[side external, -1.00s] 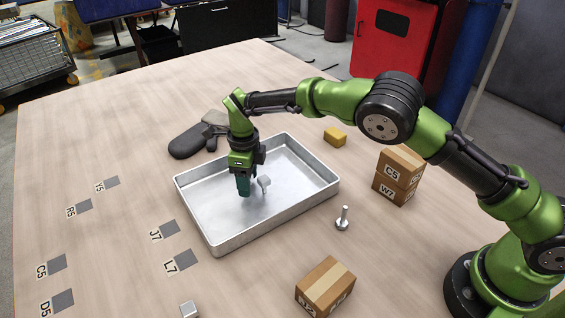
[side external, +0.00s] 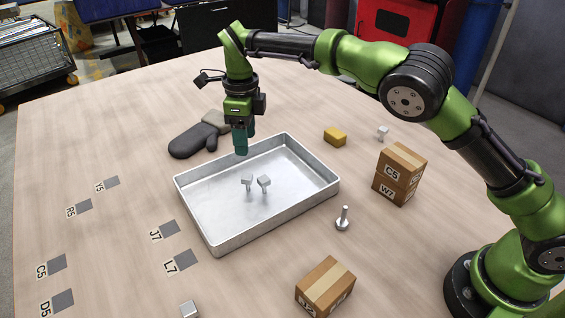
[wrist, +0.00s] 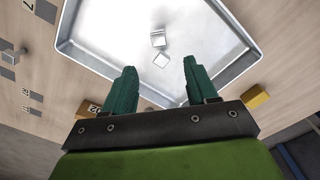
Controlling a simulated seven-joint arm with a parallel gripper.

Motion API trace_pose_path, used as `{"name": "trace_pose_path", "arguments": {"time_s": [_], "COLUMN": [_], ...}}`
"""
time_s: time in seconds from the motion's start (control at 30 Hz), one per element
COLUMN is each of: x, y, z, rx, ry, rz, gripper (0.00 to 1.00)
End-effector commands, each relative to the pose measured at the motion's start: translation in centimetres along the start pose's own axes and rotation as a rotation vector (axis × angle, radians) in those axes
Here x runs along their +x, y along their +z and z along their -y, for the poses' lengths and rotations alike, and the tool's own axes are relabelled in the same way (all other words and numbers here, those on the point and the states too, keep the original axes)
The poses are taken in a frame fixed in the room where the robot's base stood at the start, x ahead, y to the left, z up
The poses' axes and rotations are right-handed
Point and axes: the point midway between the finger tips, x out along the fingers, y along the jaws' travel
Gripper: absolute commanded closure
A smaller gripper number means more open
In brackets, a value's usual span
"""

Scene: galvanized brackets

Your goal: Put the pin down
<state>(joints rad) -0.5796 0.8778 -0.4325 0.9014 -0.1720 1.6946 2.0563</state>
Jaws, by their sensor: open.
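Two small grey pins with block-shaped heads stand close together in the metal tray (side external: 205,229), the left pin (side external: 247,181) and the right pin (side external: 264,182). I cannot tell which head is which pin. My gripper (side external: 241,150) is open and empty, above the tray and higher than the pins. In the wrist view the gripper's two green fingers (wrist: 159,70) are apart with nothing between them.
A dark oven mitt (side external: 195,140) lies behind the tray. A yellow block (side external: 335,137), stacked boxes (side external: 399,175) and an upright metal piece with a round base (side external: 343,219) are at the right. Another box (side external: 325,287) is in front. Another block-headed piece (side external: 382,132) stands farther back.

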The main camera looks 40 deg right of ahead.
Motion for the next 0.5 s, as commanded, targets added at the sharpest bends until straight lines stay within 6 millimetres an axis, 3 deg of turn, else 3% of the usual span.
{"name": "trace_pose_path", "arguments": {"time_s": [0.13, 0.27, 0.5], "x": [-4.0, -8.4, -13.6], "y": [-3.0, -7.8, -17.4], "z": [1.9, 3.0, 1.2], "rx": [-0.134, -0.369, -0.882], "ry": [0.010, -0.010, -0.183], "rz": [0.076, 0.183, 0.327], "gripper": [0.43, 0.43, 0.43]}}
